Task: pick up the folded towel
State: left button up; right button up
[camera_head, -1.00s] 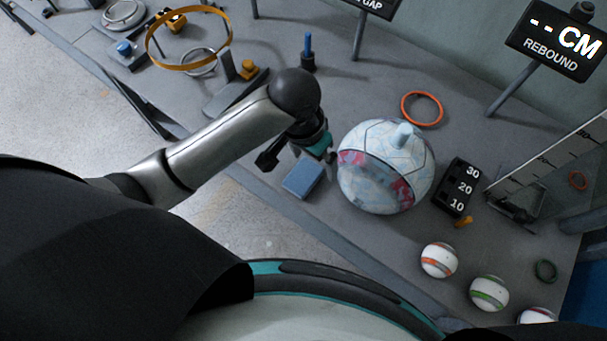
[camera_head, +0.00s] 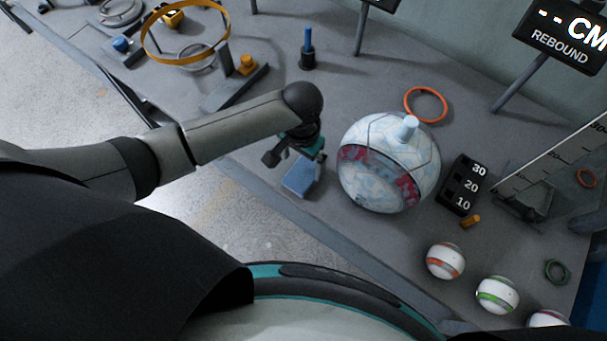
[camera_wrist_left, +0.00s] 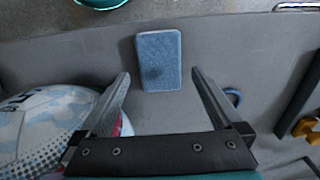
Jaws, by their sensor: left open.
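The folded towel is a small blue rectangular block (camera_head: 300,178) lying flat on the grey table near its front edge. It also shows in the left wrist view (camera_wrist_left: 158,60), ahead of the fingertips and between their lines. My left gripper (camera_wrist_left: 158,78) is open and empty. In the head view the left gripper (camera_head: 294,158) hangs just behind and above the towel, apart from it as far as I can tell. Its fingers partly hide in the head view. My right gripper is not in view.
A large white, blue and red ball (camera_head: 388,165) sits right of the towel, close to my left gripper. Smaller striped balls (camera_head: 445,261) lie at the front right. The table's front edge (camera_head: 262,186) is near.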

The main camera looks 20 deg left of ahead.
aim_at(303, 173)
pick_arm(q)
jog(key=f+b, duration=0.1)
jog(key=f, duration=0.1)
jog(key=f+b, duration=0.1)
jog(key=f, duration=0.2)
jog(key=shift+w+d+f, duration=0.15)
jog(key=shift+w, duration=0.05)
jog(key=c, duration=1.1)
